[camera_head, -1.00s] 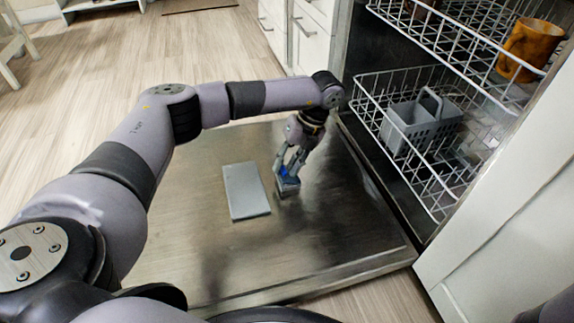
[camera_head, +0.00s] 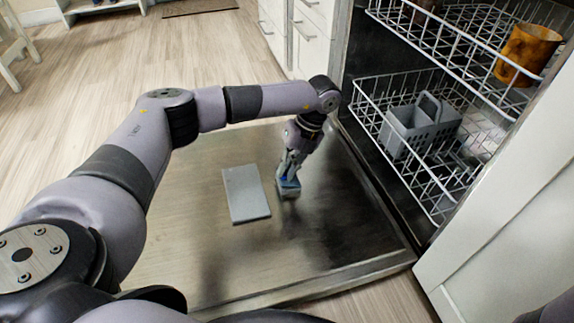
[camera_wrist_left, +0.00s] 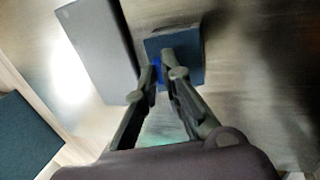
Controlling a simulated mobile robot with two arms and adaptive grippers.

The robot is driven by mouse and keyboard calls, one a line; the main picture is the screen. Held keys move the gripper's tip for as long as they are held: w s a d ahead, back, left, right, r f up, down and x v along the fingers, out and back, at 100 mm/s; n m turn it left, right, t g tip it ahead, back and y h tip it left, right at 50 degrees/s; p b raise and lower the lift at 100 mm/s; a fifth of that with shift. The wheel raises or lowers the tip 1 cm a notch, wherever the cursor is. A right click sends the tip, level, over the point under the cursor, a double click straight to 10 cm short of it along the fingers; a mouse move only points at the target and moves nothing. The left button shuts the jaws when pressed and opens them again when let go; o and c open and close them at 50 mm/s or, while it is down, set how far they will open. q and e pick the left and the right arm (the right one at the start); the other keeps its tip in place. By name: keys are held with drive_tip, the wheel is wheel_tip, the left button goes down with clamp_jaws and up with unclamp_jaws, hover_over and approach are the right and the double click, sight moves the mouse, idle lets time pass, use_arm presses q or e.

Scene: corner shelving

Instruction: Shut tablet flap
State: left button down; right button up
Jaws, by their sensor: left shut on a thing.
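The open dishwasher door (camera_head: 330,225) lies flat. A flat light-grey panel (camera_head: 246,193) lies on it and also shows in the wrist view (camera_wrist_left: 95,45). Just right of the panel is a small blue-grey square block (camera_head: 289,188), seen darker in the wrist view (camera_wrist_left: 190,50). My left gripper (camera_head: 286,174) reaches down to the block. Its fingertips (camera_wrist_left: 163,74) are close together around a small bright blue piece (camera_wrist_left: 157,68) at the block's near edge. The fingers hide part of the block; I cannot tell how the blue piece joins it. My right gripper is out of view.
The lower rack (camera_head: 370,110) with a grey cutlery basket (camera_head: 415,125) stands inside the dishwasher at right. The upper rack (camera_head: 465,40) holds an orange mug (camera_head: 527,55). White drawers (camera_head: 300,35) stand behind. The door is bare toward its front right.

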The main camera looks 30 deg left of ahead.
use_arm(q)
drive_tip(key=t+h+p, duration=0.1)
drive_tip(key=p, duration=0.1)
drive_tip(key=s+a+t+h+p, duration=0.1)
drive_tip(key=p, duration=0.2)
drive_tip(key=shift+f, duration=0.2)
drive_tip(key=shift+s+f+t+p, duration=0.1)
drive_tip(key=shift+f+t+p, duration=0.1)
drive_tip(key=shift+t+p, duration=0.15)
drive_tip(key=shift+f, duration=0.1)
drive_tip(key=shift+f+h, duration=0.1)
drive_tip(key=shift+h, duration=0.2)
drive_tip(key=c, duration=1.7)
unclamp_jaws()
